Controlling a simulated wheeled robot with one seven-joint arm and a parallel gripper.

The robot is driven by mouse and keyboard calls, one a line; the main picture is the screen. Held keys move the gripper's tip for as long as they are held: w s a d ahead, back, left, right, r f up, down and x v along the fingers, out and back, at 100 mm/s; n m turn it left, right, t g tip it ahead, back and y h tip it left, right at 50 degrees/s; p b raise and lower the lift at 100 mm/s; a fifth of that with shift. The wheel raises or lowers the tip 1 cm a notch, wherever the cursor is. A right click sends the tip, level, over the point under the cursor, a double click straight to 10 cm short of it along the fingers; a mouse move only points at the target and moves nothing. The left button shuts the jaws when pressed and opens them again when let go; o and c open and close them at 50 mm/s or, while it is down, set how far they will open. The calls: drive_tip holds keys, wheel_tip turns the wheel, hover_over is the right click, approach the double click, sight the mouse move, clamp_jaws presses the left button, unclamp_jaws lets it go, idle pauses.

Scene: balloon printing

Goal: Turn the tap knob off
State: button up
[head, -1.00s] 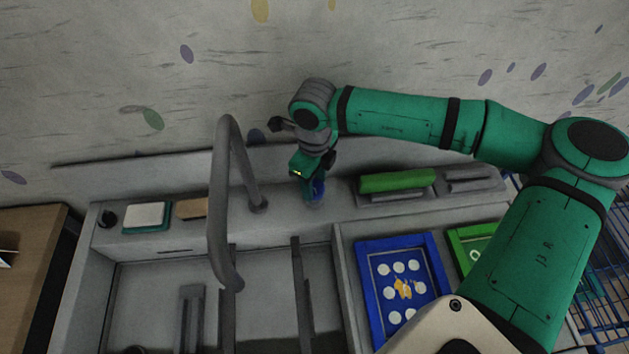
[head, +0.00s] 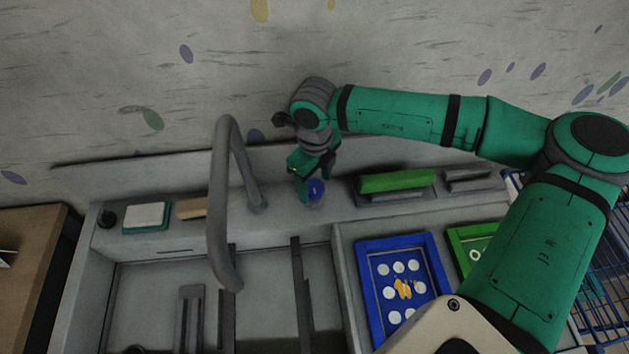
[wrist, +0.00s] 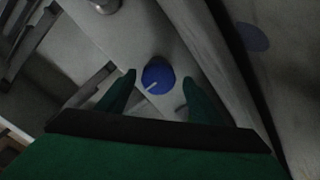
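The tap knob (head: 316,189) is a small blue round knob on the grey ledge behind the sink, right of the tap's foot. It also shows in the wrist view (wrist: 158,75), with a white line pointing to its lower left. The tap (head: 222,200) is a tall grey bent spout over the sink. My gripper (head: 309,188) points down at the knob. In the wrist view its two green fingers (wrist: 158,92) are spread apart, one on each side of the knob's near edge. I cannot tell whether a finger touches it.
A green block (head: 397,181) in a grey holder stands right of the knob on the ledge. A blue framed screen (head: 370,290) lies right of the sink (head: 270,290). A white pad (head: 146,215) lies on the ledge at the left. The wall is close behind.

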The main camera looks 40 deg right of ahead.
sight(313, 186)
drive_tip(key=shift+w+a, duration=0.1)
drive_tip(key=shift+r, duration=0.55)
wheel_tip(313, 186, up, 10)
drive_tip(key=shift+f, duration=0.2)
idle(0.4)
